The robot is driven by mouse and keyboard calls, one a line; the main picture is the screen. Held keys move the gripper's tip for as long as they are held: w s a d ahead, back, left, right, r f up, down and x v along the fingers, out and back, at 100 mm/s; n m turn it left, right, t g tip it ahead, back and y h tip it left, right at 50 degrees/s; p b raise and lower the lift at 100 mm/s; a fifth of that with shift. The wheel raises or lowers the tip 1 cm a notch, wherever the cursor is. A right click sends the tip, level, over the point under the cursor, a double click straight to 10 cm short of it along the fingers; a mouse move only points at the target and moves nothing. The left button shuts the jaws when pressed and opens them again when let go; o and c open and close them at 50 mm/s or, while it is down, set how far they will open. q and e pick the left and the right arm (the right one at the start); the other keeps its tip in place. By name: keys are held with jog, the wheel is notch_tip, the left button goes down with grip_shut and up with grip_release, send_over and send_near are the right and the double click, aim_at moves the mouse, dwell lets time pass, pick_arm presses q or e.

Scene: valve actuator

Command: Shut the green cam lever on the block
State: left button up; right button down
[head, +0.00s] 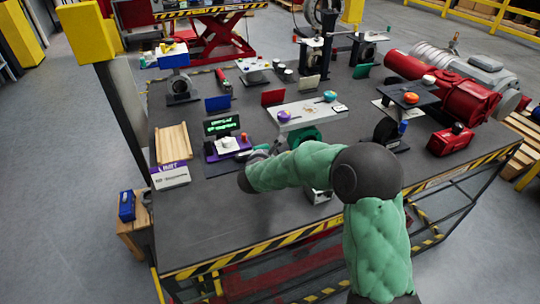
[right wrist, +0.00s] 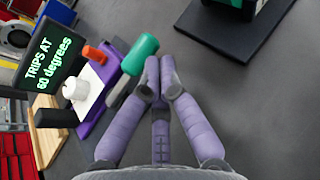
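The green cam lever (right wrist: 139,55) has a green grip on a grey shank, and it slants up and to the right from the purple block (right wrist: 101,93) in the right wrist view. The block also shows in the head view (head: 228,150), beside a dark display. My right gripper (right wrist: 160,64) has its purple fingertips together with nothing visible between them. They are just right of the green grip; I cannot tell whether they touch it. In the head view, my right gripper (head: 252,160) is at the block's right side, where the lever is hard to make out. My left gripper is not in view.
The display (right wrist: 48,58) reads "TRIPS AT 60 degrees". A white knob (right wrist: 75,89) and an orange-red knob (right wrist: 94,53) are by the lever. A wooden slatted piece (head: 173,144) lies left of the block. The table's front area (head: 230,215) is clear.

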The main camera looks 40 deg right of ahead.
jog(key=shift+s+a+r, duration=0.1)
jog(key=shift+s+r, duration=0.15)
jog(key=shift+s, duration=0.2)
jog(key=shift+s+a+r, duration=0.1)
jog(key=shift+s+r, duration=0.15)
jog(key=shift+s, duration=0.2)
jog(key=shift+s+a+r+p, duration=0.25)
jog(key=shift+s+a+p, duration=0.15)
jog(key=shift+s, duration=0.1)
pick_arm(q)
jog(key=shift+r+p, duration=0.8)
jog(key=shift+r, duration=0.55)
pick_arm(e)
jog(key=s+a+r, duration=0.1)
jog(key=s+r, duration=0.1)
jog(key=s, duration=0.4)
jog(key=shift+a+r, duration=0.3)
jog(key=shift+r, duration=0.05)
jog(key=shift+w, duration=0.1)
